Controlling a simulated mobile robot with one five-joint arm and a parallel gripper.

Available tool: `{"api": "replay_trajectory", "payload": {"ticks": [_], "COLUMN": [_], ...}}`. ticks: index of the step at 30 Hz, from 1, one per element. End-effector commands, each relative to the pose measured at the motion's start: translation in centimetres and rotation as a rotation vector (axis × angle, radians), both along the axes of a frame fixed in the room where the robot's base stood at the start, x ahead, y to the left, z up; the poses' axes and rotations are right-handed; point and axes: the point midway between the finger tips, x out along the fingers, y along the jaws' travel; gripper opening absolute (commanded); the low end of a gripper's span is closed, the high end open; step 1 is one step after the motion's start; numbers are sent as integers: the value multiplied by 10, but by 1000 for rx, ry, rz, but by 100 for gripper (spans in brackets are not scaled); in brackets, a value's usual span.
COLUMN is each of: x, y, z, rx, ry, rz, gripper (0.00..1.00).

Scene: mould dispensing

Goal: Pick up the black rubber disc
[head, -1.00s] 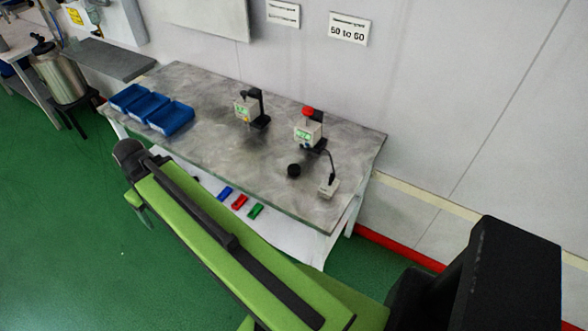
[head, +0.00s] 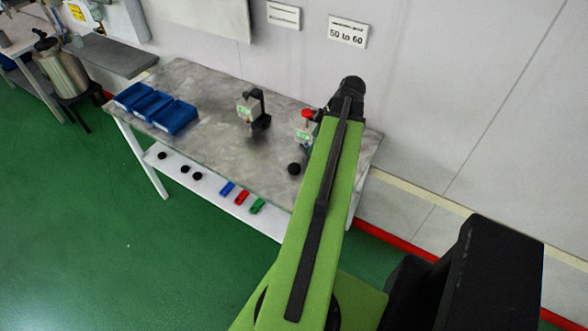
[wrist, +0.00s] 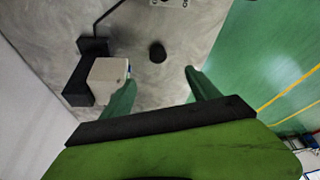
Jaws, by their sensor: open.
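A black rubber disc (head: 293,169) lies on the grey tabletop (head: 215,95), near its front edge and right of centre. In the wrist view the disc (wrist: 157,52) is beyond the fingertips and lines up with the gap between them. My gripper (wrist: 160,77) is open, with nothing between its two green fingers. In the head view my arm reaches over the right part of the table, and its fingers cannot be made out. Similar black discs (head: 185,169) lie on the lower white shelf.
A dispenser with a red top (head: 307,114) is partly hidden behind my arm; a white box on a black stand (wrist: 108,72) is close to the left finger. Another dispenser (head: 252,108) stands mid-table. Blue bins (head: 172,120) are at the left. Blue, red and green pieces (head: 242,198) lie below.

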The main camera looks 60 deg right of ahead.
Motion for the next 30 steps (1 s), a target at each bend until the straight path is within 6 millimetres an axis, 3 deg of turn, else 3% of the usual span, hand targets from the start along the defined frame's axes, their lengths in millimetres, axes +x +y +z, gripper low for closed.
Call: {"api": "replay_trajectory", "payload": {"ticks": [16, 19, 25, 30], "x": [37, 42, 45, 53], "y": [12, 13, 14, 12], "z": [-105, -115, -114, -137], "rx": [0, 0, 0, 0], "ry": [1, 2, 2, 2], "rz": [-1, -1, -3, -2], "gripper": [70, 70, 70, 70]}}
